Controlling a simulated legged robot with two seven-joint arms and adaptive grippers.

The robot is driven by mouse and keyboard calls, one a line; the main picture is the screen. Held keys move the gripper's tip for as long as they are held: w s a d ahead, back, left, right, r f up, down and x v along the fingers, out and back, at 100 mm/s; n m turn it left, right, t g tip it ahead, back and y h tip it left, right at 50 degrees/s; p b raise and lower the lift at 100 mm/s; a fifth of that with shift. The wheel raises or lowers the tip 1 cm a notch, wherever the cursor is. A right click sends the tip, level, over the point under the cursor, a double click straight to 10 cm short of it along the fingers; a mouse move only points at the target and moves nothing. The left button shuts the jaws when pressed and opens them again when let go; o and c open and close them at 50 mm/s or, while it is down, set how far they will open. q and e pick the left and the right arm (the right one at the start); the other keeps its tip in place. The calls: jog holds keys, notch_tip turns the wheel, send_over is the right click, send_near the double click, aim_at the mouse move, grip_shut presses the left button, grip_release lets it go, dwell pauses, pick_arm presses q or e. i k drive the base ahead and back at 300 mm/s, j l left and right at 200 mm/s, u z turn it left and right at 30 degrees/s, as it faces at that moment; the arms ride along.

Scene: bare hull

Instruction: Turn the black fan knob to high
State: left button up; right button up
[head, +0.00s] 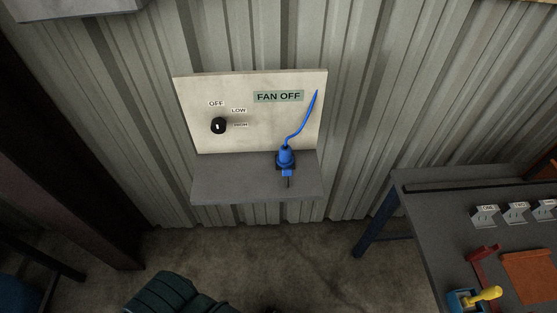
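The black fan knob (218,126) is on the left part of a pale upright panel (250,140). Its white mark points up, toward the OFF label (216,104). The LOW label (238,111) and the HIGH label (240,125) are to the right of the knob. A green sign (278,97) on the panel reads FAN OFF. Neither of my grippers shows in the head view, and nothing touches the knob.
A grey shelf (230,182) juts out below the panel. A blue tool (285,159) with a blue cord stands on its right part. A dark workbench (420,215) with several small labelled blocks is at right. A dark green ribbed object (170,296) is at the bottom.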

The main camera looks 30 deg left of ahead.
aim_at(218, 126)
jog(key=u, duration=1.5)
